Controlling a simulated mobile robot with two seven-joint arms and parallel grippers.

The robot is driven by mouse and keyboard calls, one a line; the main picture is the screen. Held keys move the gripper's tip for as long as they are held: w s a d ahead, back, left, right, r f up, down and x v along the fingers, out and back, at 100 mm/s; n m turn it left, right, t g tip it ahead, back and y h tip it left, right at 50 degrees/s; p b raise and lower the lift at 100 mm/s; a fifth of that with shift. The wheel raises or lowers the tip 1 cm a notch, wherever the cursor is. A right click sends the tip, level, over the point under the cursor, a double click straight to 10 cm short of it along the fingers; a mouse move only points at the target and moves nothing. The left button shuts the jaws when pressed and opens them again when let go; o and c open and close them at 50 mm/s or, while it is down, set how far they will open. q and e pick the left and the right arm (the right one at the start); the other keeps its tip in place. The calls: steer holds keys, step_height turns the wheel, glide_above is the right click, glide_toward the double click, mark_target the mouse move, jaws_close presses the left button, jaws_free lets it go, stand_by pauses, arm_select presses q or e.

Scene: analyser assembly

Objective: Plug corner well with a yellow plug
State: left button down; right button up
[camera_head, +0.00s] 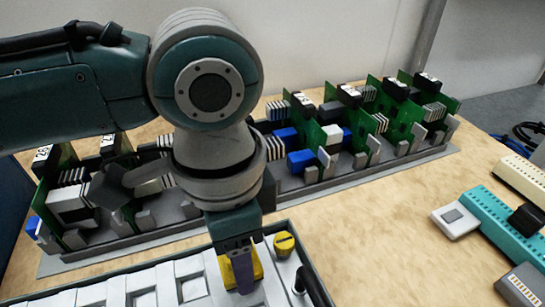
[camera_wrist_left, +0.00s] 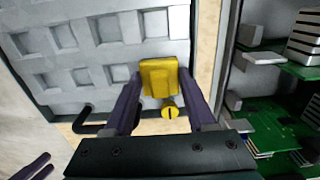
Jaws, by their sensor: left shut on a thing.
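My left gripper (camera_head: 245,268) is shut on a yellow plug (camera_head: 257,262), over the tray's end near one corner. In the left wrist view the yellow plug (camera_wrist_left: 158,76) sits between the purple fingers of my left gripper (camera_wrist_left: 158,88). The white tray (camera_head: 62,299) has rows of square wells; it also shows in the left wrist view (camera_wrist_left: 105,52). The plug covers the corner well beneath it, so I cannot tell whether it is seated. Two purple fingers, apparently my right gripper (camera_wrist_left: 30,166), show apart and empty at the lower left.
A round yellow knob (camera_head: 284,244) stands at the tray's corner, close to the plug. A black handle (camera_head: 299,281) is at the tray's end. A rack of green circuit boards (camera_head: 318,133) lies behind. A teal strip (camera_head: 490,213) lies at right. The table between is clear.

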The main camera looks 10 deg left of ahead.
arm_select(q)
steer(key=shift+f, duration=0.3)
stand_by(0.4)
steer(key=shift+c, duration=0.7)
jaws_free()
steer(key=c, duration=0.4)
steer(key=shift+o, duration=0.2)
steer(key=shift+r+p, duration=0.2)
steer(key=shift+p, duration=0.3)
steer(key=shift+r+p, duration=1.75)
steer(key=shift+p, duration=0.6)
steer(key=shift+r, duration=0.1)
stand_by(0.4)
